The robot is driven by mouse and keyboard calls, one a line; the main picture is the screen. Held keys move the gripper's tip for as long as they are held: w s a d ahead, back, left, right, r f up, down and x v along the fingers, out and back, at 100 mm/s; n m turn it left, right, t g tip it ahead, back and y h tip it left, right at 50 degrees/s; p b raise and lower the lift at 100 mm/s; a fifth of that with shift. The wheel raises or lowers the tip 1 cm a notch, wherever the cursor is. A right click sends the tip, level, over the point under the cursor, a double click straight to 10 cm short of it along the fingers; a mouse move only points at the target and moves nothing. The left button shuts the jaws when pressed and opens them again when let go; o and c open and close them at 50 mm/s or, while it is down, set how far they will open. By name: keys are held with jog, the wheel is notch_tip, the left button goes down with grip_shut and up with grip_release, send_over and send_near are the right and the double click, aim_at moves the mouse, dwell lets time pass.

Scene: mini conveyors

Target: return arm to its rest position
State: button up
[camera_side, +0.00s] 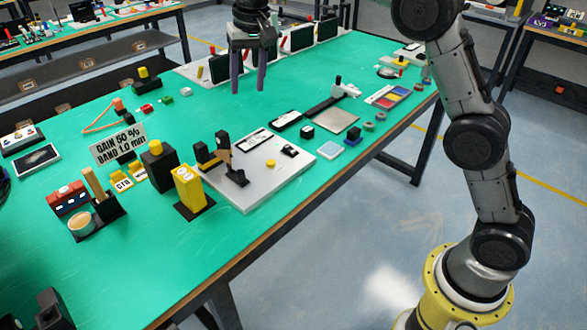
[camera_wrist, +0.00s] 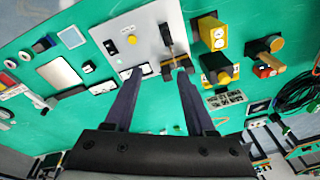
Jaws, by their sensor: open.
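My gripper (camera_side: 248,86) points down above the far middle of the green table (camera_side: 225,110) in the side view. Its two dark fingers are apart with nothing between them. In the wrist view the open gripper (camera_wrist: 160,74) shows its fingers spread, with the grey plate (camera_wrist: 142,42) beyond the tips. My arm runs in from the right of the side view, and its upper links are partly cut off by the top edge.
The grey plate with black brackets, a yellow block (camera_side: 187,187), a red box (camera_side: 68,198) and a text sign (camera_side: 118,144) stand toward the near left. Dark upright panels (camera_side: 302,38) line the back behind my gripper.

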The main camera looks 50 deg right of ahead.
jog(key=s+d+r+t, duration=0.1)
jog(key=s+d+r, duration=0.15)
jog(key=s, duration=0.45)
jog(key=s+d+r+n+t, duration=0.1)
jog(key=s+r, duration=0.3)
jog(key=s, duration=0.3)
jog(key=s+d+r+t, duration=0.1)
jog(key=s+r, duration=0.3)
jog(key=s, duration=0.3)
jog(key=s+d+f+n, duration=0.1)
jog(key=s+f+n, duration=0.3)
jog(key=s+f, duration=1)
jog(key=shift+s+d+t, duration=0.25)
jog(key=shift+s+t, duration=0.05)
jog(key=shift+s, duration=0.95)
